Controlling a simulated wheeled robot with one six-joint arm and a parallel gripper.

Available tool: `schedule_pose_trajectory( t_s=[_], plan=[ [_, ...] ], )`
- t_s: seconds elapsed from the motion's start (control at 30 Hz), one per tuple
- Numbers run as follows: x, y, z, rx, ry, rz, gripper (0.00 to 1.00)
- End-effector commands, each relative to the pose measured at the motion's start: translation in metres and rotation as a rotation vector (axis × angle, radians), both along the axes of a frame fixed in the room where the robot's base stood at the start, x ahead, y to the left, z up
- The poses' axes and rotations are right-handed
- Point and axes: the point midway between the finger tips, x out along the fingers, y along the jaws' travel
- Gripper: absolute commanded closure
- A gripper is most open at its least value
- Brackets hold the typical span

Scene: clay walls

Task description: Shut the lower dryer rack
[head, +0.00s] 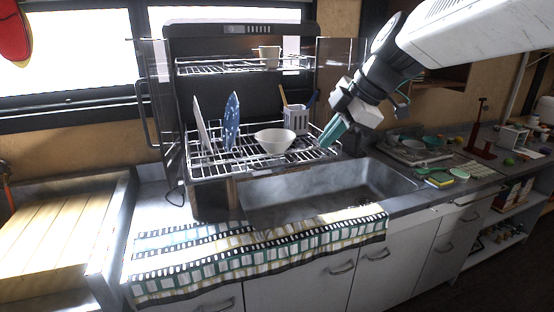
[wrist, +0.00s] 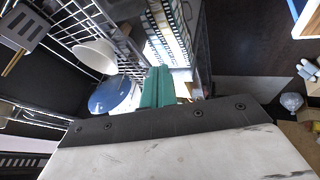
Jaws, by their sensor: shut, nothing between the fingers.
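The dryer (head: 240,100) is a dark cabinet with its doors open. Its lower rack (head: 225,168) is a wire rack that sits pulled out towards the sink. It holds a white plate (head: 202,124), a blue patterned plate (head: 232,120), a white bowl (head: 275,141) and a grey utensil caddy (head: 297,120). My gripper (head: 331,136) has teal fingers, shut and empty, at the rack's right side near the bowl. In the wrist view the fingers (wrist: 158,85) lie beside the rack wires (wrist: 70,22), with the bowl (wrist: 95,55) to their left. Whether they touch the rack I cannot tell.
The upper rack (head: 215,68) holds a cup (head: 269,56). The sink (head: 330,190) lies in front of the lower rack. A patterned towel (head: 250,255) covers the front counter edge. Dishes and a sponge (head: 439,180) crowd the right counter.

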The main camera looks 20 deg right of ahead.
Motion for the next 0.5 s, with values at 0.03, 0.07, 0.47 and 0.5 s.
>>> schedule_pose_trajectory(
  t_s=[0.03, 0.07, 0.47, 0.5],
  plan=[
    [0.004, -0.002, 0.001, -0.006, -0.016, 0.019, 1.00],
    [0.006, -0.003, 0.001, -0.009, -0.023, 0.028, 1.00],
    [0.033, 0.020, -0.051, -0.013, -0.027, 0.045, 1.00],
    [0.036, 0.023, -0.058, -0.013, -0.028, 0.045, 1.00]
  ],
)
